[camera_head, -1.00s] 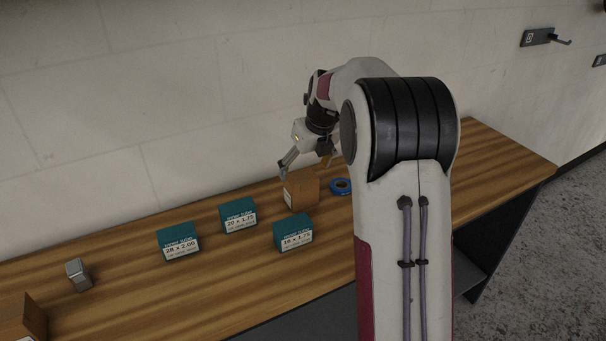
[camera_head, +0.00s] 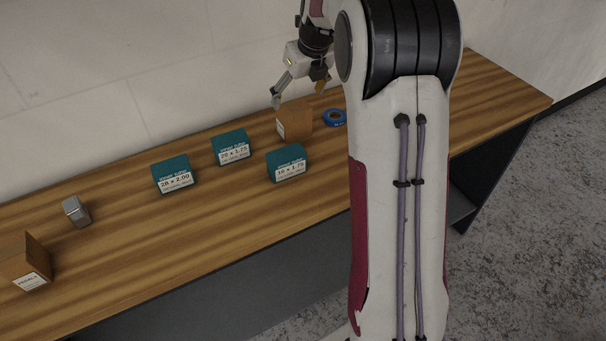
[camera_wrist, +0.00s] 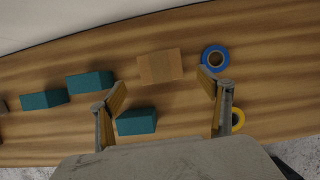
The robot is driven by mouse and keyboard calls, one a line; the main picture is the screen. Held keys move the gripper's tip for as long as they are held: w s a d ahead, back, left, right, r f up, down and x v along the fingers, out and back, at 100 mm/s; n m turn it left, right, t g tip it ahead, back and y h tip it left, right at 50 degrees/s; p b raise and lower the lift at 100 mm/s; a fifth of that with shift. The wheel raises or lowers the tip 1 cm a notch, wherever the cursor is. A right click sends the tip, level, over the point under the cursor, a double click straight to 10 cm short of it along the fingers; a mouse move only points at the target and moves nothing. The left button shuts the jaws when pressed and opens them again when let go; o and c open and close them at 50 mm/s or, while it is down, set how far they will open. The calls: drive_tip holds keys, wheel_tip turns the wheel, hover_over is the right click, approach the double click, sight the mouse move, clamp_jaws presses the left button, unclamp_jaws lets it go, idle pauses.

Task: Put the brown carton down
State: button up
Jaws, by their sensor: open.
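The brown carton (camera_head: 295,119) stands upright on the wooden bench, towards the back near the wall. In the wrist view the carton (camera_wrist: 160,66) shows from above, ahead of the fingertips and apart from them. My gripper (camera_head: 298,94) is open and empty, above the carton in the head view. In the wrist view its two fingers (camera_wrist: 165,92) are spread wide with nothing between them held. A second brown carton (camera_head: 27,264), with a label reading like "pedals", sits at the left end of the bench. Part of the bench is hidden behind my arm.
Teal boxes stand near the carton: 28 x 2.00 (camera_head: 174,174), 20 x 1.75 (camera_head: 231,147) and 18 x 1.75 (camera_head: 286,162). A blue tape roll (camera_head: 335,118) lies right beside the carton. A yellow roll (camera_wrist: 238,119) shows in the wrist view. A small metal block (camera_head: 76,211) stands left.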

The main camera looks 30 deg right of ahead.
drive_tip(key=s+a+r+n, duration=0.5)
drive_tip(key=s+a+n, duration=0.2)
drive_tip(key=s+n, duration=0.2)
drive_tip(key=s+a+r+n, duration=0.5)
drive_tip(key=s+a+n, duration=0.1)
drive_tip(key=s+n, duration=0.2)
drive_tip(key=s+a+f+n, duration=0.2)
drive_tip(key=s+a+n, duration=0.1)
drive_tip(key=s+n, duration=0.6)
drive_tip(key=s+a+f+n+t, duration=0.1)
drive_tip(key=s+a+f+n, duration=0.1)
drive_tip(key=s+n, duration=0.7)
drive_tip(key=shift+s+a+n, duration=0.4)
drive_tip(key=shift+s+a, duration=0.3)
drive_tip(key=shift+s, duration=0.7)
idle(3.1)
